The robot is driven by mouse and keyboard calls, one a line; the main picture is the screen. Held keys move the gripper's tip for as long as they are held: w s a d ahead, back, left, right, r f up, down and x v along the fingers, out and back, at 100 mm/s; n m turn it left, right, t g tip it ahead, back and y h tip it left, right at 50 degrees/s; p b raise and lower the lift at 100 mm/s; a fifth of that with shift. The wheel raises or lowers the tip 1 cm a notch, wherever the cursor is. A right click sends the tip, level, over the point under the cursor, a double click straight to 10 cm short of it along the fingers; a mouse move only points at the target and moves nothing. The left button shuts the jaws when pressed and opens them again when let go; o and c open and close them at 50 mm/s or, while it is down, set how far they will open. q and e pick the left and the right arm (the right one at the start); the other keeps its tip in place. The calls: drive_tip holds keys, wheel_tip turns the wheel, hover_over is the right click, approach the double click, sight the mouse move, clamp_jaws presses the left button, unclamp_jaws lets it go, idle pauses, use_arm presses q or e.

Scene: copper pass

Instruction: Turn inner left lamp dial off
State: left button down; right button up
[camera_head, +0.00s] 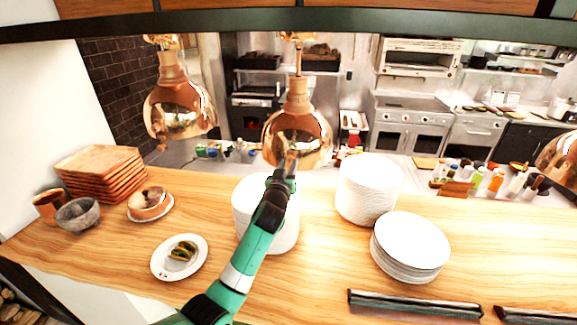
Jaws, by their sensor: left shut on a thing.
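The inner left copper lamp (297,126) hangs over the wooden counter, in the middle of the view. My left arm reaches up from the bottom edge, and its gripper (285,162) is at the front lower rim of this lamp. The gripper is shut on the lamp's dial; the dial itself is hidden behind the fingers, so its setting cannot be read. Another copper lamp (178,108) hangs to the left, apart from the gripper. My right gripper is not in view.
The counter (330,262) holds plate stacks (369,190) (410,243) and another stack (262,215) behind my left arm. A plate of food (160,268), bowls (78,216) and wooden boards (98,172) stand left. A copper lamp (560,160) hangs far right.

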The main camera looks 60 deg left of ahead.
use_arm(q)
drive_tip(key=shift+m, duration=0.4)
drive_tip(key=m+p, duration=0.1)
drive_tip(key=m, duration=0.2)
drive_tip(key=shift+m, duration=0.3)
drive_tip(key=m+p, duration=0.1)
drive_tip(key=m, duration=0.3)
drive_tip(key=shift+r+m+p, duration=0.1)
drive_tip(key=shift+m+p, duration=0.2)
drive_tip(key=m+p, duration=0.2)
drive_tip(key=m, duration=0.3)
drive_tip(key=shift+g, duration=0.3)
drive_tip(key=shift+m+p, duration=0.65)
drive_tip(key=shift+m, duration=1.15)
drive_tip(key=c, duration=0.6)
unclamp_jaws()
